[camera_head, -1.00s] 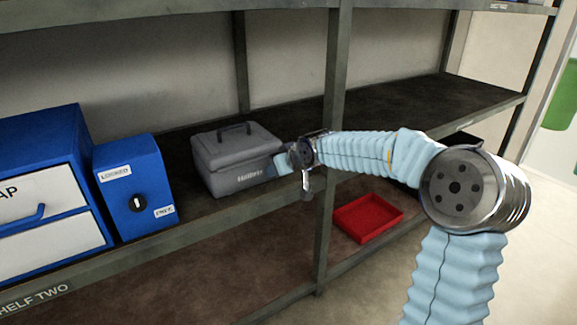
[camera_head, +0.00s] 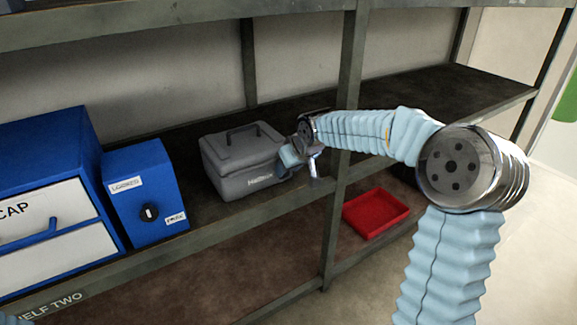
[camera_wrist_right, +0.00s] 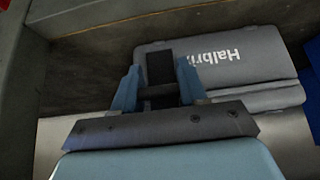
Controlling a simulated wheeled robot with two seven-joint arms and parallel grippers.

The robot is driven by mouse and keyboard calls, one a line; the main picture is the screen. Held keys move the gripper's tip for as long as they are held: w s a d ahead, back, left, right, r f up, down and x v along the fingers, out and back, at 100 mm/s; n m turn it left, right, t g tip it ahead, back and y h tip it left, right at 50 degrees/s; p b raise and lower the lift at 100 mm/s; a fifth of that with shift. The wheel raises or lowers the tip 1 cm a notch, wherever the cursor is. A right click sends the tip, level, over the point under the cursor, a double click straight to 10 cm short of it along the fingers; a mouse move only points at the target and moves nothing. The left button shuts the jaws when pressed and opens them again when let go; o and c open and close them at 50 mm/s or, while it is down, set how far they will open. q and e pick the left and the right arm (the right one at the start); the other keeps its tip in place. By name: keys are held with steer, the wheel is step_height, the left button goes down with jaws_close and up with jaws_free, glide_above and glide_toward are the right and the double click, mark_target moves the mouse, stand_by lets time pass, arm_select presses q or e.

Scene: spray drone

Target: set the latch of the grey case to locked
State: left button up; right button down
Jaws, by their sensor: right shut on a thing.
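The grey case (camera_head: 228,162) with a dark top handle stands on the upper shelf, right of the blue boxes, its lid down. My right gripper (camera_head: 290,157) is at the right end of its front face. In the right wrist view the case (camera_wrist_right: 265,60) appears with its lettering upside down. There the two blue fingers of my right gripper (camera_wrist_right: 158,88) stand on either side of a dark strip on the case front, which looks like the latch (camera_wrist_right: 159,68), and are shut on it. I cannot tell whether the latch is at locked.
A shelf post (camera_head: 343,100) rises just right of my gripper. A red tray (camera_head: 376,213) sits lower. The shelf to the right is bare.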

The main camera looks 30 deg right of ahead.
steer(key=c, duration=0.7)
jaws_free()
steer(key=v, duration=1.3)
steer(key=shift+s+d+r, duration=0.1)
steer(key=shift+s+r, duration=0.1)
steer(key=shift+r, duration=0.05)
